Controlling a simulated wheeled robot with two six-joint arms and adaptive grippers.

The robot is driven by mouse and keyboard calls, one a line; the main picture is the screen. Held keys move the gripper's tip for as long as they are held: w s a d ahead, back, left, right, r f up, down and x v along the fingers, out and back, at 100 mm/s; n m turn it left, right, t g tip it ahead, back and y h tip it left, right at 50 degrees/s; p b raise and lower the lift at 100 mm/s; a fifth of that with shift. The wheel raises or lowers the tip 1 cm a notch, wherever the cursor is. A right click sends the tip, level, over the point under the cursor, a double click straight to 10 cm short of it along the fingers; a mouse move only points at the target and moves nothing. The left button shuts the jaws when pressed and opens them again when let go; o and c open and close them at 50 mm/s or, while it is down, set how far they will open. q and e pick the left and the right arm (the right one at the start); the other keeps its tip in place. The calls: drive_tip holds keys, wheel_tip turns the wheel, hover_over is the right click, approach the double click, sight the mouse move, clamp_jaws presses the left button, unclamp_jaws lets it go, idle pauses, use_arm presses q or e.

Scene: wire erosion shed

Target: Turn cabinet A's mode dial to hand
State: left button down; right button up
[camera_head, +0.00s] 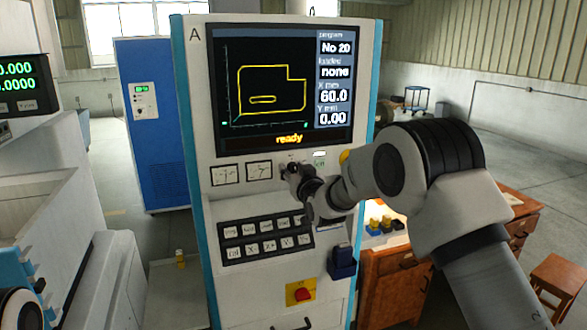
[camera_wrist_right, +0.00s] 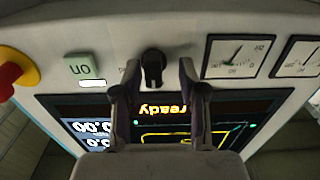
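Cabinet A (camera_head: 197,95) stands upright in the middle of the head view, with a screen (camera_head: 280,95) that reads "ready". The black mode dial (camera_wrist_right: 153,68) shows in the right wrist view on the light panel by the screen. Its grip looks roughly in line with my fingers; I cannot read its position marks. My right gripper (camera_head: 296,176) is at the panel just below the screen and hides the dial in the head view. In the wrist view the right gripper (camera_wrist_right: 160,70) is open, its fingertips either side of the dial, the left one nearer. Contact is unclear. My left gripper is out of view.
Two gauges (camera_wrist_right: 237,56) sit beside the dial, with an "on" button (camera_wrist_right: 80,66) and a red knob on yellow (camera_wrist_right: 14,76) on its other side. A keypad (camera_head: 265,237) and a red switch (camera_head: 301,293) are lower. A wooden bench (camera_head: 395,285) stands right.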

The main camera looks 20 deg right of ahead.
drive_tip(key=shift+d, duration=0.1)
drive_tip(key=c, duration=0.5)
drive_tip(key=shift+d+f, duration=0.1)
drive_tip(key=shift+d, duration=0.2)
clamp_jaws()
drive_tip(key=shift+a, duration=0.1)
drive_tip(key=shift+d+f+m+b, duration=0.1)
drive_tip(key=shift+f+m+b, duration=0.05)
drive_tip(key=shift+m+b, duration=2.85)
drive_tip(key=shift+d+f+m+b, duration=0.1)
drive_tip(key=shift+m+b, duration=1.95)
drive_tip(key=shift+m, duration=1.85)
